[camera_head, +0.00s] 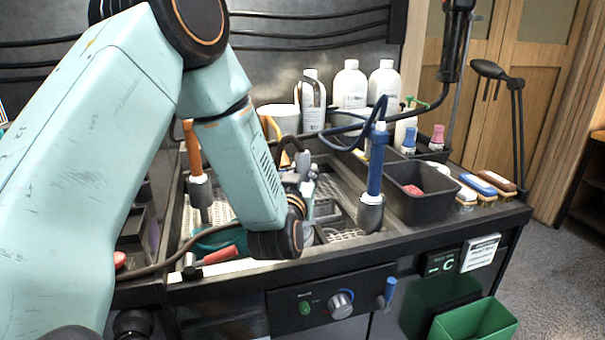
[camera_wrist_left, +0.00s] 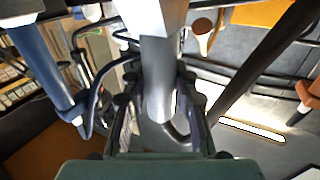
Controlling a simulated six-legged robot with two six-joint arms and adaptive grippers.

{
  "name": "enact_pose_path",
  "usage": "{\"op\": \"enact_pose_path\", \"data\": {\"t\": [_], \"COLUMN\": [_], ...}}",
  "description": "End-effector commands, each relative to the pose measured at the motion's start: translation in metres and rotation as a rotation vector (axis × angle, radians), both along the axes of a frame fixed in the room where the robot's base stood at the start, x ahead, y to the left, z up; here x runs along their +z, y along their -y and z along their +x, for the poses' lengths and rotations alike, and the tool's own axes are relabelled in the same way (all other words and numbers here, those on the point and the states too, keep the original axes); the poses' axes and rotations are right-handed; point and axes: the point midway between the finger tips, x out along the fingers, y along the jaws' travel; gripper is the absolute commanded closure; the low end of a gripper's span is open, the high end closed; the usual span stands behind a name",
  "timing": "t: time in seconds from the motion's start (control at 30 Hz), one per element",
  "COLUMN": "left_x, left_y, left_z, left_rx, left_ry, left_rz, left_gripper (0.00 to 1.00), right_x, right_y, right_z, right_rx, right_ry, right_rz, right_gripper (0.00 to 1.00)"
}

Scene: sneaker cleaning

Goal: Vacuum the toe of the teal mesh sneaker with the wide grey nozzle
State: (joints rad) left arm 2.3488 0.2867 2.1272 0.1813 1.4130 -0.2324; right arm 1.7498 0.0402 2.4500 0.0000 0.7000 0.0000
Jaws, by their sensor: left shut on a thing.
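A teal patch (camera_head: 212,240), which looks like part of the teal mesh sneaker, shows in the head view in the tray behind my left forearm. Most of it is hidden, and I cannot make out the toe. My left gripper (camera_head: 305,178) is over the middle of the tray, partly hidden by its own wrist. In the left wrist view its fingers (camera_wrist_left: 160,105) are shut on a light grey tube (camera_wrist_left: 160,60), which looks like the grey nozzle tool. Its wide mouth is not clear. I cannot tell whether it touches the sneaker. My right gripper is out of view.
A blue wand (camera_head: 375,172) stands in a dark holder right of my left gripper, and an orange wand (camera_head: 194,150) stands at the left. A red-handled tool (camera_head: 220,255) lies at the tray's front. White bottles (camera_head: 350,84) stand behind; brushes (camera_head: 478,184) lie at right.

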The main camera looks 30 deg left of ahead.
Motion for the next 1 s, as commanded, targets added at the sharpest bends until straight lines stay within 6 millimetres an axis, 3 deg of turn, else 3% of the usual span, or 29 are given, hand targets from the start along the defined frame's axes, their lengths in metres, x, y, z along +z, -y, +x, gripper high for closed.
{"op": "enact_pose_path", "data": {"t": [1.0], "left_x": [0.0], "left_y": [-0.014], "left_z": [0.011], "left_rx": [0.0], "left_ry": [0.001], "left_rz": [0.0], "left_gripper": [1.0], "right_x": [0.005], "right_y": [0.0], "right_z": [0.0], "right_rx": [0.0], "right_ry": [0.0], "right_rz": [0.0], "right_gripper": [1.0]}}
